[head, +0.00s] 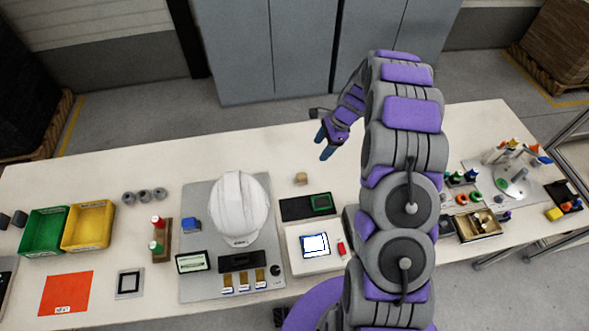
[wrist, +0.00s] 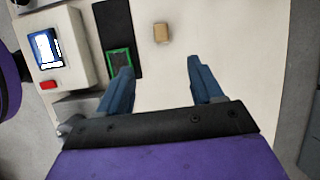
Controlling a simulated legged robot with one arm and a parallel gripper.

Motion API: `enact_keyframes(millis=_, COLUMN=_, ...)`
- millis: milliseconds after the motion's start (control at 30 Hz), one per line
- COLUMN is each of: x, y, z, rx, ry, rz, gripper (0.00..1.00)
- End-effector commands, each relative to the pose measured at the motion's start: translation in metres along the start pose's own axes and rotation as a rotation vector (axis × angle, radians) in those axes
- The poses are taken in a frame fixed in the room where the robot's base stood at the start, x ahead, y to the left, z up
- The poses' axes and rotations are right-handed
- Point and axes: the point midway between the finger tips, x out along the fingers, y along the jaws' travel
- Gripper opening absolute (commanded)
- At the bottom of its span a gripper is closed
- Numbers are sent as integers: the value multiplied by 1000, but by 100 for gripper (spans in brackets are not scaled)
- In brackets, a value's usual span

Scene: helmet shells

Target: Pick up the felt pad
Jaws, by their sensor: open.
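A small tan block-like piece (head: 301,178), which looks like the felt pad, lies on the pale bench between the white helmet and my arm. It also shows near the top middle of the wrist view (wrist: 161,33), fully visible. My gripper (head: 324,142) is above the bench, behind and to the right of the pad in the head view. In the wrist view my gripper (wrist: 160,75) is open and empty, its two blue fingers spread apart. The pad is beyond the fingertips, roughly in line with the gap between them, and not touched.
A black strip with a green-framed square (head: 321,202) lies close to the pad. A white box with a screen (head: 314,246) is in front of it. A white helmet (head: 240,208) stands on a grey board to the left. The bench behind the pad is clear.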

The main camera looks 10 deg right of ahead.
Motion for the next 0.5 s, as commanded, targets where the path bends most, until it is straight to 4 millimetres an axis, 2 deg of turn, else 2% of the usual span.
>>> enact_keyframes(millis=167, x=12, y=-4, z=-5, rx=25, ry=-3, rz=-5, gripper=66)
enact_keyframes(millis=500, x=77, y=-4, z=-4, rx=24, ry=-4, rz=1, gripper=66)
